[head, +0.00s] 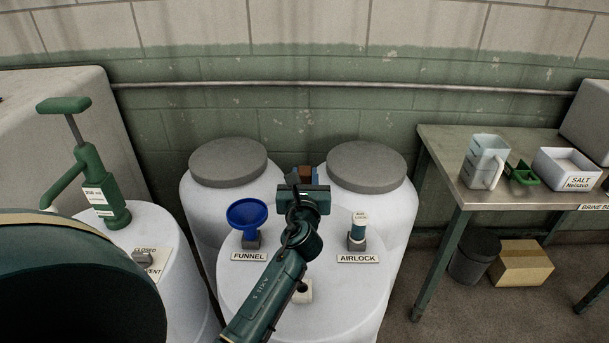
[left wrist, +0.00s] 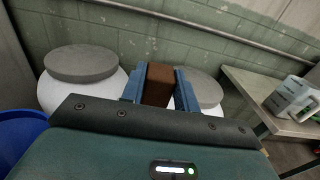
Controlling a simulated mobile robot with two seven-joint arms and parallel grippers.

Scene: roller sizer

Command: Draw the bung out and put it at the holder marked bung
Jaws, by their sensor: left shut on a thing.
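My left gripper (head: 304,177) is shut on a brown block-like bung (left wrist: 158,84). It holds the bung above the far part of the white drum lid (head: 345,285); the bung also shows past my wrist in the head view (head: 306,171). A cream collar with a dark opening (head: 303,292) is on the lid, partly covered by my left arm. Holders labelled FUNNEL (head: 249,256) and AIRLOCK (head: 358,258) stand on the lid. No label reading bung is visible; my arm hides part of the lid. My right gripper is out of view.
A blue funnel (head: 247,214) and an airlock (head: 359,225) sit in their holders on either side of my arm. Two grey-capped drums (head: 228,160) (head: 367,165) stand behind. A green hand pump (head: 90,180) is at left, a metal table (head: 470,195) at right.

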